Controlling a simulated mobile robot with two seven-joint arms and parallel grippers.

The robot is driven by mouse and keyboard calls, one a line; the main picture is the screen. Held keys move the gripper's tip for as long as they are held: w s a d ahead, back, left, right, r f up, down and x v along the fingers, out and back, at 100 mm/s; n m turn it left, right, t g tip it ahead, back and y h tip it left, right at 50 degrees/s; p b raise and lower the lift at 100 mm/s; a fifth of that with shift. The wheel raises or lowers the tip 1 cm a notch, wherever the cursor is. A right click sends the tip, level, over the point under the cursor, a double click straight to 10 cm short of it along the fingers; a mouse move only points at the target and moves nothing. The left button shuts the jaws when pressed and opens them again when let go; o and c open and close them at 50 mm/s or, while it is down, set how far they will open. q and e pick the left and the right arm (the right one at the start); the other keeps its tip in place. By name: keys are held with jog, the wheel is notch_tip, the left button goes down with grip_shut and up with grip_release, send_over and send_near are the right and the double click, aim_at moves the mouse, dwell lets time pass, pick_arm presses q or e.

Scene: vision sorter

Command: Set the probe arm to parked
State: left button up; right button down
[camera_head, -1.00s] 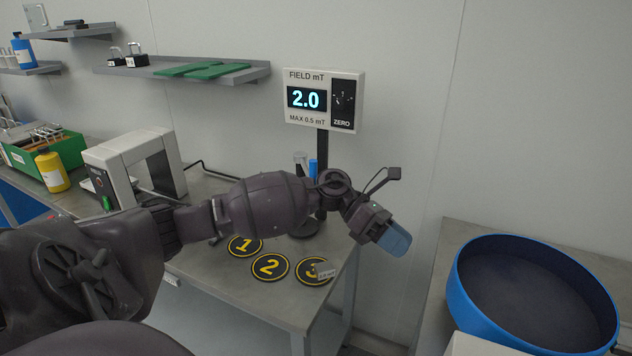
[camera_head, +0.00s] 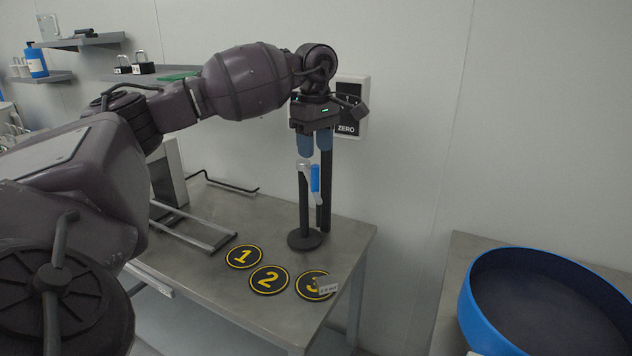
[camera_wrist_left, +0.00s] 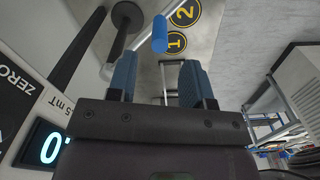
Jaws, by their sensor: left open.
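The probe arm is on a small black stand (camera_head: 305,238) on the grey table, with a grey joint on its post. Its blue cylinder (camera_head: 315,178) hangs beside the post, upright in the head view. My left gripper (camera_head: 315,151) is open and points down, just above the grey joint and blue cylinder. In the left wrist view, the open blue fingers (camera_wrist_left: 158,64) are apart, and the blue cylinder (camera_wrist_left: 160,34) shows beyond the gap between them. I see no contact with the cylinder. My right gripper is not in view.
The field meter (camera_head: 351,108) stands close behind my gripper, which hides its display in the head view; part of the lit display (camera_wrist_left: 45,146) shows in the wrist view. Numbered discs (camera_head: 269,279) lie at the table's front. A blue round tub (camera_head: 475,318) stands at right.

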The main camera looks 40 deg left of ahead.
aim_at(315, 189)
pick_arm(q)
notch_tip(315, 189, down, 9)
jog(key=shift+r, duration=0.2)
dwell(0.3)
grip_shut()
